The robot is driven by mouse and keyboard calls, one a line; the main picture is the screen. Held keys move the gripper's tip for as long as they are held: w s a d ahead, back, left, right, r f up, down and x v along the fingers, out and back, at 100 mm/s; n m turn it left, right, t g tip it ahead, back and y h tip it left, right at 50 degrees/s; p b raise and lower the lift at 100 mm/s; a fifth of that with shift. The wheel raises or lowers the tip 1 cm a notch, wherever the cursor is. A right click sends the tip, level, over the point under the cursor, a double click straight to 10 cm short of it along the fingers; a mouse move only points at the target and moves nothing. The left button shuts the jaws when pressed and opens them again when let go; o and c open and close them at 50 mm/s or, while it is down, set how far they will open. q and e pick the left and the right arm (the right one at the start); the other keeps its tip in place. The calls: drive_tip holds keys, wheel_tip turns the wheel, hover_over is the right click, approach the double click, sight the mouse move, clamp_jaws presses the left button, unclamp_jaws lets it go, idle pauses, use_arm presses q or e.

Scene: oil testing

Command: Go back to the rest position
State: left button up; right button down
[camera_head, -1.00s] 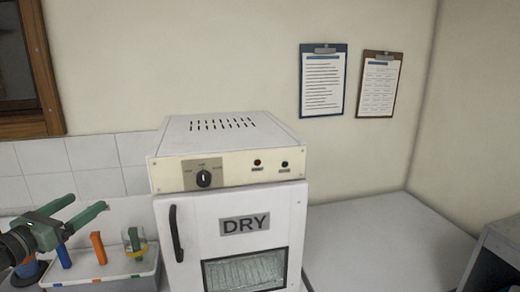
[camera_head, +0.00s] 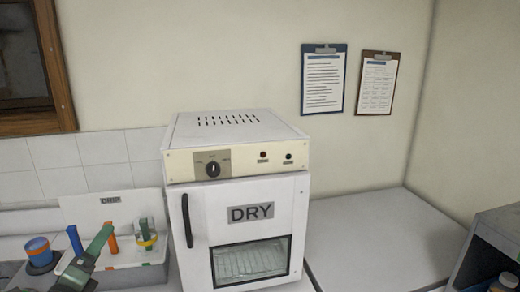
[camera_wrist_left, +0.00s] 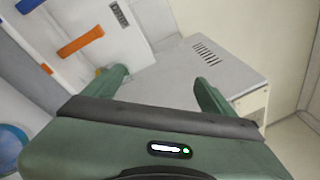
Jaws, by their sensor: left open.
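My left gripper (camera_head: 90,260), with dark green fingers, is at the lower left of the head view, in front of the tray area and left of the white DRY oven. One finger shows clearly there; the other is hard to make out. In the left wrist view both fingers (camera_wrist_left: 159,82) stand apart with nothing between them. The gripper is open and empty. My right gripper is not in view.
The DRY oven (camera_head: 240,214) has its door shut. A white tray (camera_head: 150,264) holds blue, orange and green-yellow items. A blue and orange container (camera_head: 39,252) stands left. The counter right of the oven (camera_head: 385,235) is clear. A grey shelf unit (camera_head: 492,250) stands far right.

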use_arm(q)
drive_tip(key=s+d+f+n+g+y, duration=0.2)
drive_tip(key=s+d+f+n+g, duration=0.15)
drive_tip(key=s+f+n, duration=0.45)
drive_tip(key=s+d+f+n+g+y, duration=0.2)
drive_tip(key=s+f+n+g, duration=0.25)
drive_tip(key=f+n, duration=0.45)
drive_tip(key=s+d+f+n+g+h, duration=0.2)
drive_tip(key=s+d+f+n+g, duration=0.15)
drive_tip(key=s+d, duration=0.45)
drive_tip(key=s+d+f+n+g+h, duration=0.3)
drive_tip(key=s+d+f+g, duration=0.15)
drive_tip(key=s, duration=0.75)
wheel_tip(320, 180, down, 38)
drive_tip(key=s+b, duration=0.1)
drive_tip(key=b, duration=1)
drive_tip(key=s+a+f+g+b, duration=0.1)
drive_tip(key=s+f+b, duration=0.3)
drive_tip(key=s+f, duration=0.4)
drive_tip(key=s+a+f+b, duration=0.1)
drive_tip(key=s+f+b, duration=0.4)
drive_tip(key=f, duration=1.2)
drive_tip(key=s+m, duration=0.1)
drive_tip(key=s, duration=0.3)
drive_tip(key=shift+a+g+y, duration=0.3)
drive_tip(key=shift+a+g, duration=0.1)
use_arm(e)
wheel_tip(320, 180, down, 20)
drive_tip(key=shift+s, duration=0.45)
